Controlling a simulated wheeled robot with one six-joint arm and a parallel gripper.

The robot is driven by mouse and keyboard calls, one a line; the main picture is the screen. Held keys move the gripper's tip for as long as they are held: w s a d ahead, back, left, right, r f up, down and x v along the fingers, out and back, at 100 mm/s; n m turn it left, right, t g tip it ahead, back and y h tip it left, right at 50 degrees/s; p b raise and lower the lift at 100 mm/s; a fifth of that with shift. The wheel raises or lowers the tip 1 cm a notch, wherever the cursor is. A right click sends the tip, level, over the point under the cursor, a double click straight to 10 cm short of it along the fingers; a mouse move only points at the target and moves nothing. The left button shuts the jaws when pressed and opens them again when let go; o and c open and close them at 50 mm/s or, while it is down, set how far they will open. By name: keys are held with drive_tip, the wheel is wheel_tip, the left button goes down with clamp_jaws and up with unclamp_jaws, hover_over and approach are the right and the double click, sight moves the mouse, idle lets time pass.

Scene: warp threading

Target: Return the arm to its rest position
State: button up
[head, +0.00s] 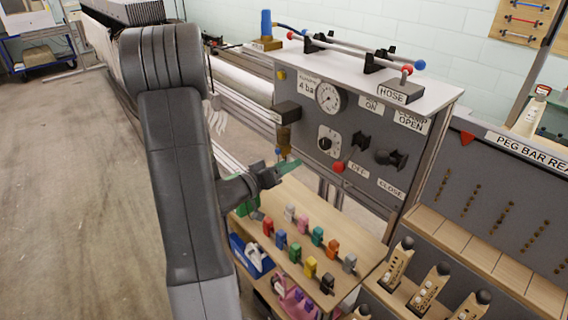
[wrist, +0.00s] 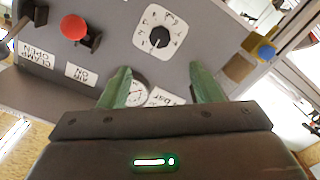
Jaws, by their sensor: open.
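My gripper (head: 286,172) is at the end of my dark grey arm, in front of the grey control panel (head: 378,113). In the wrist view its two green fingers (wrist: 160,84) stand well apart, with nothing held between them. Past the fingers, that view shows the panel upside down, with the rotary dial (wrist: 158,38), a red knob (wrist: 74,27) and part of the round gauge. In the head view my arm reaches forward and down across the left middle, and it hides part of the machine behind it.
A wooden board (head: 335,256) with several coloured pegs is below my gripper. A blue tray (head: 250,255) stands at its left. The peg bar rack (head: 500,200) with several wooden-handled tools is at the right. Open floor (head: 60,190) lies at the left.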

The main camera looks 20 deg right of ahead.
sight(323, 145)
drive_tip(key=shift+d, duration=0.1)
drive_tip(key=p+x, duration=0.2)
drive_tip(key=x, duration=1.1)
drive_tip(key=shift+w+d+p, duration=0.15)
drive_tip(key=shift+d+p, duration=0.15)
drive_tip(key=shift+d, duration=0.05)
